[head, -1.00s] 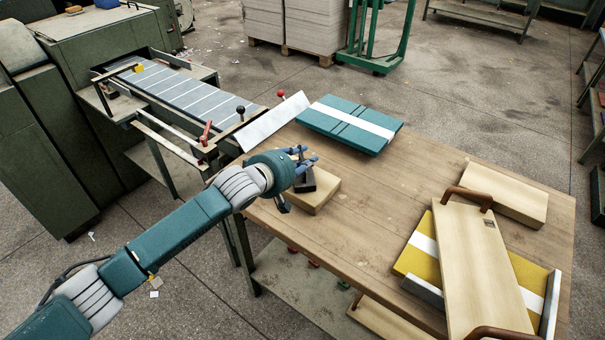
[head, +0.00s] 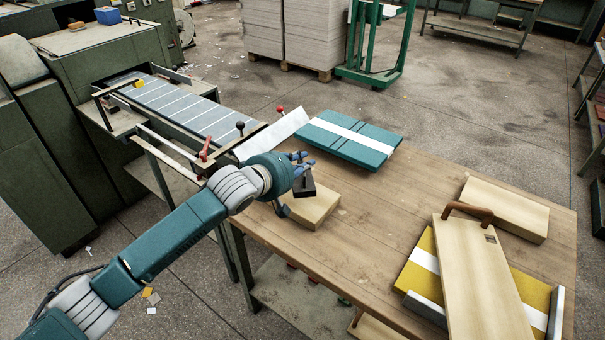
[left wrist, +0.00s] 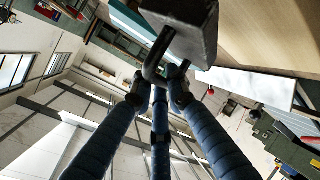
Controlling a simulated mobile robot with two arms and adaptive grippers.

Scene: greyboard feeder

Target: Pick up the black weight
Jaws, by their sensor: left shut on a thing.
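The black weight (head: 304,188) is a dark block with a handle on top. My left gripper (head: 301,165) is shut on its handle, with blue fingers around it. The weight is over a pale wooden block (head: 314,208) near the table's left edge; it seems slightly raised, but I cannot tell for sure whether they are apart. In the left wrist view the weight (left wrist: 193,28) is at the top, its handle between the fingertips of my left gripper (left wrist: 163,80). My right gripper is not in view.
The wooden table (head: 390,215) has clear room in its middle. Teal boards with a white band (head: 347,140) lie at the back. The feeder (head: 185,105) stands at left.

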